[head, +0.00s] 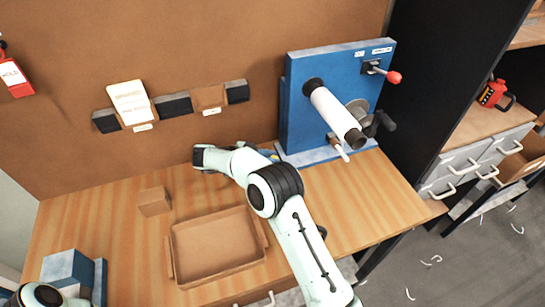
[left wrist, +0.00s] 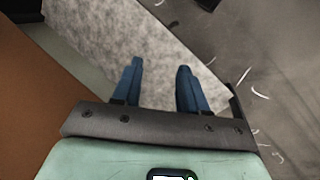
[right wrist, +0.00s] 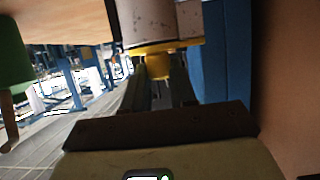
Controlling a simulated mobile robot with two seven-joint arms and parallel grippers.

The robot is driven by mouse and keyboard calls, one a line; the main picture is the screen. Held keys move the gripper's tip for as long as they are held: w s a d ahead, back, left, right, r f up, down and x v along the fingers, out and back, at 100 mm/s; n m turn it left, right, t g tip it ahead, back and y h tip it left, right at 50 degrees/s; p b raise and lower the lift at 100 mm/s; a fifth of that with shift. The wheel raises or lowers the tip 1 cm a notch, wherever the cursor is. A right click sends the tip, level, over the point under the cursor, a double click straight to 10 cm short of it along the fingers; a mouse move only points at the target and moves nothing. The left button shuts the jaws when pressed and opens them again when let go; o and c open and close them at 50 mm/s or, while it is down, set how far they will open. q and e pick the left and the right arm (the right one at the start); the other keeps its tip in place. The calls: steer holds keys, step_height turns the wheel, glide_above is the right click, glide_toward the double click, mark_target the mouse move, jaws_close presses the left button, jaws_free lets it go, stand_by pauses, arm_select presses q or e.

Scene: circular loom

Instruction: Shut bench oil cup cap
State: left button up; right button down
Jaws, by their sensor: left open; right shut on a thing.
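The oil cup shows in the right wrist view as a grey cylinder (right wrist: 148,22), upside down in the picture. Its yellow cap (right wrist: 185,47) lies against the cylinder's end, with a yellow tab towards my gripper. Whether the cap is fully seated I cannot tell. My right gripper (right wrist: 157,72) has its fingers on either side of the tab and is shut on it. In the head view my right arm hides most of the cup; only a small yellow patch shows by the blue panel. My left gripper (left wrist: 159,72) is open and empty in the left wrist view.
The blue panel (head: 300,105) with a white roller (head: 334,114) and red-knobbed lever (head: 392,77) stands right of the cup, close beside my right gripper. A brown tray (head: 215,270) and small box (head: 154,201) sit on the bench. A blue block (head: 62,266) stands front left.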

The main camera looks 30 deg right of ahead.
steer(key=shift+w+a+m+g+y, duration=0.1)
steer(key=shift+a+m+g+y, duration=0.15)
steer(key=shift+m+g, duration=0.45)
steer(key=shift+w+a+m+g+y, duration=0.1)
steer(key=shift+a+m+g+y, duration=0.1)
steer(key=shift+m+g, duration=0.5)
steer(key=shift+g, duration=0.3)
steer(key=c, duration=1.2)
jaws_free()
